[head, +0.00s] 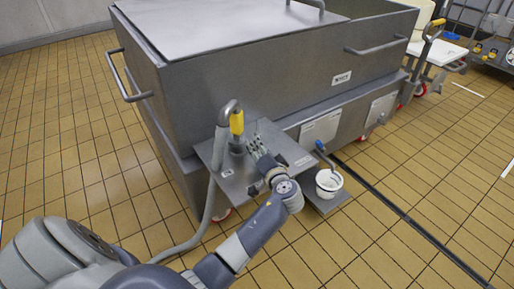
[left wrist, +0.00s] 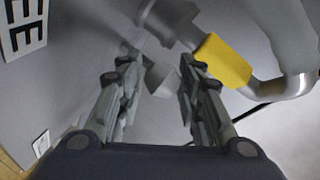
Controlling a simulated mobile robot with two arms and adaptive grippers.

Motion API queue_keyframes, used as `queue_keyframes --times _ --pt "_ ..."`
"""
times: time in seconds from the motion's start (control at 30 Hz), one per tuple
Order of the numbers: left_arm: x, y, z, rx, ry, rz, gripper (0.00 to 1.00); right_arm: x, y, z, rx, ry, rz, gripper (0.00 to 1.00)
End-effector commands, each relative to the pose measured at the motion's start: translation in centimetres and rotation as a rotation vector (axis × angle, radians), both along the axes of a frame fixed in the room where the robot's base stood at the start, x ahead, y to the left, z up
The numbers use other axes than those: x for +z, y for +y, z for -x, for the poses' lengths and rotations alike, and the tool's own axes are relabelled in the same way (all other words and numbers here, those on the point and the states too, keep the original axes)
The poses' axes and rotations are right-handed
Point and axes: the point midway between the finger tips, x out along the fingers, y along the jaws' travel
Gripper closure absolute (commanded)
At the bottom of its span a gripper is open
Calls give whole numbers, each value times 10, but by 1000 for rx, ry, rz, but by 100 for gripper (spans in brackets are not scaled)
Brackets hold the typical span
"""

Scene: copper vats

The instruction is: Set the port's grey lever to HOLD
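The port is a grey fitting (head: 237,146) on a steel plate (head: 235,185) at the vat's near corner. A grey hose with a yellow grip (head: 237,122) comes down to it. In the left wrist view, the fitting (left wrist: 172,22) and yellow grip (left wrist: 223,60) are at the top. My left gripper (head: 256,145) is just right of the port; in the left wrist view its fingers (left wrist: 160,65) are apart. A small grey piece (left wrist: 160,80) shows between them, possibly the lever; contact cannot be told. A label ending in "EE" (left wrist: 22,28) is at top left; HOLD is not readable. My right gripper is not in view.
The large steel vat (head: 250,70) stands behind the plate. Tiled floor is open at left and front right.

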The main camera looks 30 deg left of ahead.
Motion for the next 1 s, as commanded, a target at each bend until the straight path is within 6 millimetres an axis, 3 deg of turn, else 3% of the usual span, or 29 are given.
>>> queue_keyframes --times 0.2,0.47,0.5,0.63,1.0 --pt "-4 14 -11 0 -1 1 66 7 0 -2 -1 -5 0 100" --pt "-4 15 -12 0 0 1 66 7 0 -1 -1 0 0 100" --pt "-4 15 -12 0 0 1 68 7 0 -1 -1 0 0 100" --pt "-5 15 -12 0 0 1 98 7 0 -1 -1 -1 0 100" --pt "-6 14 -12 1 1 3 100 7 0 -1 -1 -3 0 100"
